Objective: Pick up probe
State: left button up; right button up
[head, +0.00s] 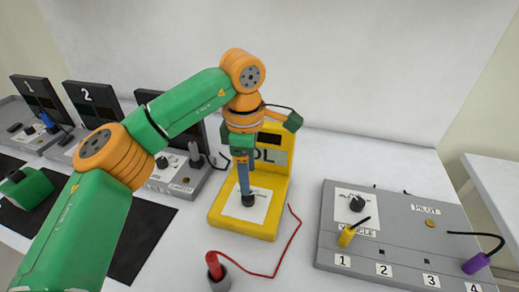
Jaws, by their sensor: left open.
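The probe (213,264) looks to be the red-handled piece standing upright in a dark round holder (221,280) at the bottom centre of the head view. A red cable runs from it to the right and up beside the yellow box. My left gripper (246,186) is above the knob plate of the yellow box (226,222), behind and above the probe and apart from it. Its fingers point down and overlap each other in this view, so the gap is hard to see; it is open. I see nothing held. My right gripper is not in view.
A grey panel (400,210) with numbered sockets, a yellow plug (347,236) and a purple plug (476,263) is at right. Several grey units with dark screens stand at left. A green object (28,188) lies on black matting. White table between the probe and panel is clear except for the cable.

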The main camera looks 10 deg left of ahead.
aim_at(212, 261)
jog(key=k+l, duration=0.2)
jog(key=k, duration=0.3)
jog(key=k+l, duration=0.2)
jog(key=k, duration=0.25)
jog(key=k+l, duration=0.2)
jog(key=k, duration=0.3)
